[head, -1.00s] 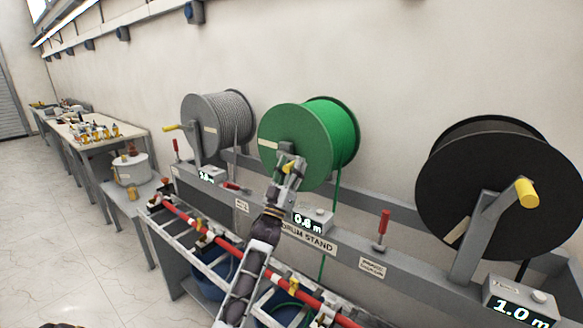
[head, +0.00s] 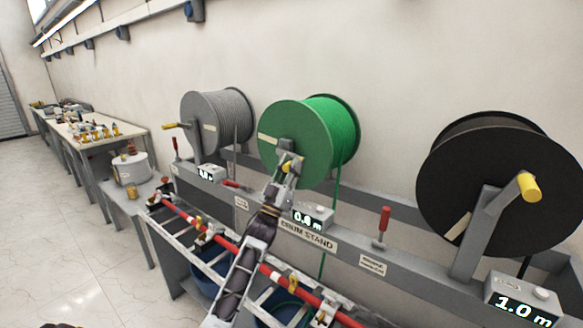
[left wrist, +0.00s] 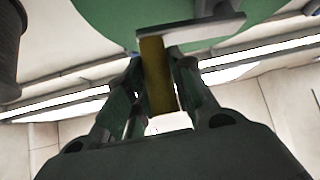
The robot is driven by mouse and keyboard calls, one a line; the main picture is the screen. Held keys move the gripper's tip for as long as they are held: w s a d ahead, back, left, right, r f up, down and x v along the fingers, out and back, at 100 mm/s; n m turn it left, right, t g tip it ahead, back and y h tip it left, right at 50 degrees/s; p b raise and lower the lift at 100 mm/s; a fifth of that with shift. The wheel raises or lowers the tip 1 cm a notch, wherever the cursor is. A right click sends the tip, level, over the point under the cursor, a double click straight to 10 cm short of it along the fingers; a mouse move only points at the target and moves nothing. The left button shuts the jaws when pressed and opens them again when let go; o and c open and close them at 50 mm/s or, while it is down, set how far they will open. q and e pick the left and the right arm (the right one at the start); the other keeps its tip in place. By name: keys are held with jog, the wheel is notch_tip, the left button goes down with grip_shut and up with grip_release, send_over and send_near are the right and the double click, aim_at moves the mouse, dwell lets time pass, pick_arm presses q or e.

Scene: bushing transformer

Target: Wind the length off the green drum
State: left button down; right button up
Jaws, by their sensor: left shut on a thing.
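The green drum (head: 297,140) stands in the middle of the drum stand (head: 308,236), with a green strand (head: 337,200) hanging from its right side. My left gripper (head: 287,170) is at the front of this drum, shut on its yellow crank handle (head: 288,163). In the left wrist view the yellow handle (left wrist: 158,75) sits between the two fingers, below the green drum (left wrist: 110,15). The counter (head: 313,217) below the drum appears to read 0.8 m. My right gripper is not in view.
A grey drum (head: 217,122) stands to the left and a black drum (head: 490,190) to the right, each with a yellow crank. A red-and-white rail (head: 270,272) runs along the front. A workbench (head: 85,135) is at the far left.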

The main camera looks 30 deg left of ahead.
pick_arm(q)
jog(key=shift+a+f+m+h+b, duration=0.1)
jog(key=shift+f+m+h+b, duration=0.3)
jog(key=shift+m+h, duration=0.6)
jog(key=shift+f+m+h+b, duration=0.25)
jog(key=shift+f+m+h, duration=0.15)
jog(key=shift+m+h, duration=0.55)
jog(key=c, duration=1.2)
grip_release()
jog(key=shift+c, duration=0.2)
jog(key=v, duration=1.2)
jog(key=shift+r, duration=0.2)
jog(key=shift+s+a, duration=0.1)
jog(key=shift+s, duration=0.05)
jog(key=shift+g, duration=0.3)
